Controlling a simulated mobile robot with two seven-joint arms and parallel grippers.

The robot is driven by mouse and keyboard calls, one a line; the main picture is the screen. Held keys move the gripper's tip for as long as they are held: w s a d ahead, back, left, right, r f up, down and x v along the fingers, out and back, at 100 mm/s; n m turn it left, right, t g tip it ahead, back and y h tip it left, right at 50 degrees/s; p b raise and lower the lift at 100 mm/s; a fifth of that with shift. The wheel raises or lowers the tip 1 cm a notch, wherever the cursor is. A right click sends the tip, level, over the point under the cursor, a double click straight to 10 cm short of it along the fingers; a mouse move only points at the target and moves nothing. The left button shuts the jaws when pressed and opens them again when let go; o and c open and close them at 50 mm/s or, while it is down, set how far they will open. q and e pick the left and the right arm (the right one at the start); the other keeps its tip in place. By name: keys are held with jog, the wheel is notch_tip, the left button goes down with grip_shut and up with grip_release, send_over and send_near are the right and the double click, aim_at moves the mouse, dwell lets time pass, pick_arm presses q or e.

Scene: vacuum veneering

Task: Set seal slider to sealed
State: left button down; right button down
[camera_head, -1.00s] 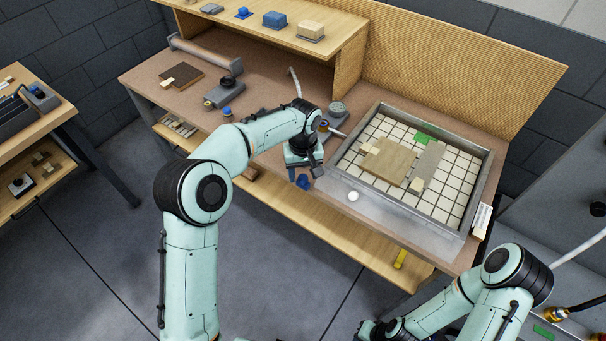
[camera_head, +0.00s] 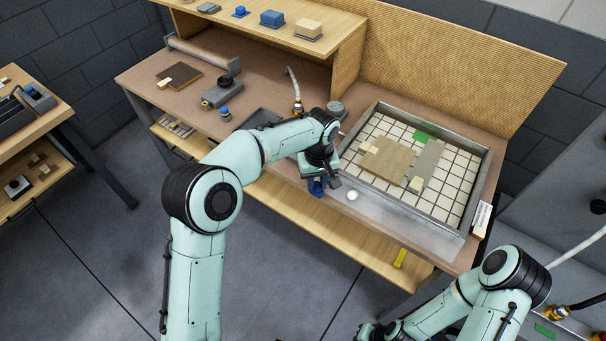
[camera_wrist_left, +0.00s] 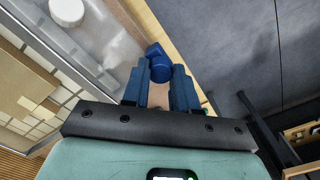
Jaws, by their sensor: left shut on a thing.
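The seal slider shows as a blue knob (camera_wrist_left: 160,67) in the left wrist view, between the fingertips of my left gripper (camera_wrist_left: 158,82), at the table's front edge. The gripper is shut on it. In the head view my left gripper (camera_head: 318,186) is at the front left corner of the framed vacuum bed (camera_head: 480,185); the slider is mostly hidden there by the gripper. A clear sheet (camera_head: 400,222) lies along the front of the bed with a white round cap (camera_head: 352,196) on it. My right gripper (camera_head: 368,331) is partly visible at the bottom edge, its jaws unclear.
Wooden panels (camera_head: 388,160) lie on the white grid in the bed, with small light blocks (camera_head: 415,184) and a green patch (camera_head: 424,134). A hose with a brass fitting (camera_head: 297,107) stands behind my left arm. A shelf (camera_head: 345,45) rises at the back. The floor in front is clear.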

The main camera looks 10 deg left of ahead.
pick_arm(q)
jog(key=d, duration=0.1)
jog(key=s+d, duration=0.1)
jog(key=d, duration=0.2)
jog(key=shift+s+d, duration=0.35)
pick_arm(e)
jog(key=shift+s+f, duration=0.2)
jog(key=shift+f, duration=0.05)
pick_arm(q)
jog(key=c, duration=0.9)
grip_release()
jog(key=shift+o, duration=0.2)
